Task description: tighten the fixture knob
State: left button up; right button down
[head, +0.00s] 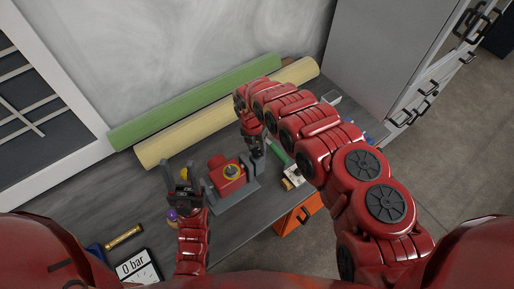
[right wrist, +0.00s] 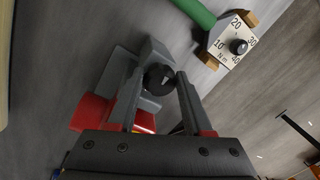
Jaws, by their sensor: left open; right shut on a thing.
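The fixture is a red block (head: 226,174) with a yellow ring on top, sitting on a grey base on the bench. It also shows in the right wrist view, partly hidden (right wrist: 90,112). The black fixture knob (right wrist: 158,80) has a pale pointer mark and sits by a grey bracket (right wrist: 119,75). My right gripper (right wrist: 160,83) is shut on the knob, one finger on each side. In the head view my right gripper (head: 254,150) is at the fixture's right side, and the knob is hidden. My left gripper (head: 183,180) is open and empty, left of the fixture.
A green-handled dial tool (right wrist: 234,44), marked 10 to 40 N m, lies close to the right gripper. Green (head: 190,101) and yellow (head: 220,113) rolls lie along the wall. A brass cylinder (head: 124,236) and a "0 bar" display (head: 133,267) are front left. An orange bin (head: 296,218) is at the front edge.

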jog(key=shift+f+m+b, duration=0.2)
jog(key=shift+m+b, duration=0.4)
jog(key=shift+b, duration=0.1)
jog(key=shift+d+m+b, duration=0.1)
jog(key=shift+m+b, duration=0.55)
jog(key=shift+m, duration=0.15)
jog(key=m+b, duration=0.2)
jog(key=m, duration=0.1)
jog(key=shift+m+g, duration=0.3)
jog(key=m+b, duration=0.1)
jog(key=m, duration=0.2)
jog(key=shift+d+r+m+y, duration=0.1)
jog(key=shift+r+m+y, duration=0.05)
jog(key=shift+m+y, duration=0.2)
jog(key=m, duration=0.2)
jog(key=shift+s+m+y+b, duration=0.1)
jog(key=shift+m+y+b, duration=0.15)
jog(key=shift+m+b, duration=0.1)
jog(key=m+b, duration=0.1)
jog(key=m, duration=0.3)
jog(key=shift+y, duration=0.3)
jog(key=shift+r+m, duration=0.15)
jog(key=shift+m, duration=0.75)
